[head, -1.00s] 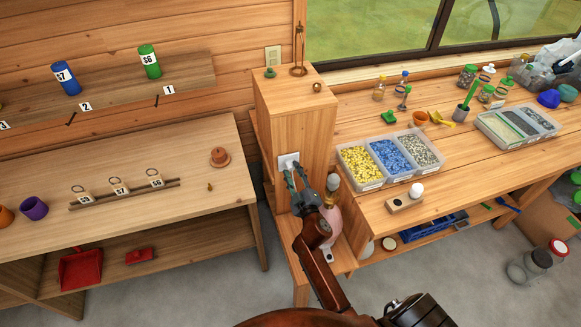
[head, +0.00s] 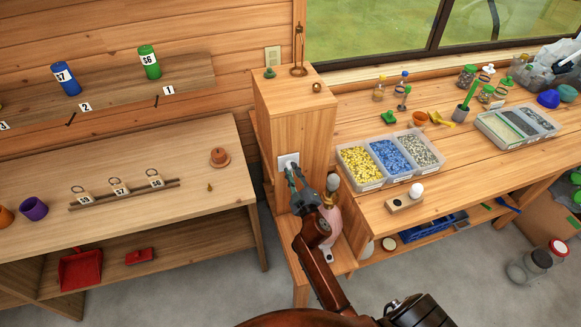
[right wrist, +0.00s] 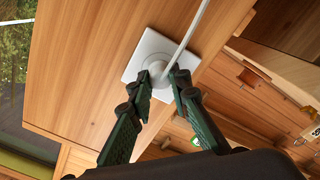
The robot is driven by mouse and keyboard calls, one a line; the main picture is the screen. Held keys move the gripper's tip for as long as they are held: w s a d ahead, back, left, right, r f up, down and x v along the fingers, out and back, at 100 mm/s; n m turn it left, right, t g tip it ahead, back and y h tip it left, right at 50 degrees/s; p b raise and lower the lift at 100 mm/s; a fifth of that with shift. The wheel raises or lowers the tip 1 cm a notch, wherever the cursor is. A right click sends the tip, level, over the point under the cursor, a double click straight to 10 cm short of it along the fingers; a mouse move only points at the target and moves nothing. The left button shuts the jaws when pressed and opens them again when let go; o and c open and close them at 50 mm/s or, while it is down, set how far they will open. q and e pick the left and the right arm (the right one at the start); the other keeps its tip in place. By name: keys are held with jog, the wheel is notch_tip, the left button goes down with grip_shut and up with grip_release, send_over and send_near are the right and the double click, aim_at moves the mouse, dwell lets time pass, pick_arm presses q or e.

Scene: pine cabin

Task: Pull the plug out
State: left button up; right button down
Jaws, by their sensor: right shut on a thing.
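A white plug (right wrist: 157,68) sits at a square white wall socket (right wrist: 143,48) on the side of a wooden cabinet. A white cord (right wrist: 188,36) runs up from it in the right wrist view. In the head view the socket plate (head: 287,160) shows on the cabinet's front face, and the plug is mostly hidden by the fingers. My right gripper (right wrist: 163,84) has its dark green fingers closed on the plug's sides, close to the plate; it also shows in the head view (head: 293,176). Whether the plug is fully seated I cannot tell. My left gripper is not in view.
The wooden cabinet (head: 297,115) stands between the left table (head: 120,205) and the workbench (head: 450,165). A pink bottle (head: 329,222) stands just right of my right gripper. A divided tray (head: 362,183) of coloured pieces lies on the bench. An outlet (head: 272,57) is on the wall.

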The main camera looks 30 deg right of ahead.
aim_at(291, 170)
jog(key=shift+p+v, duration=0.45)
jog(key=shift+v, duration=1.65)
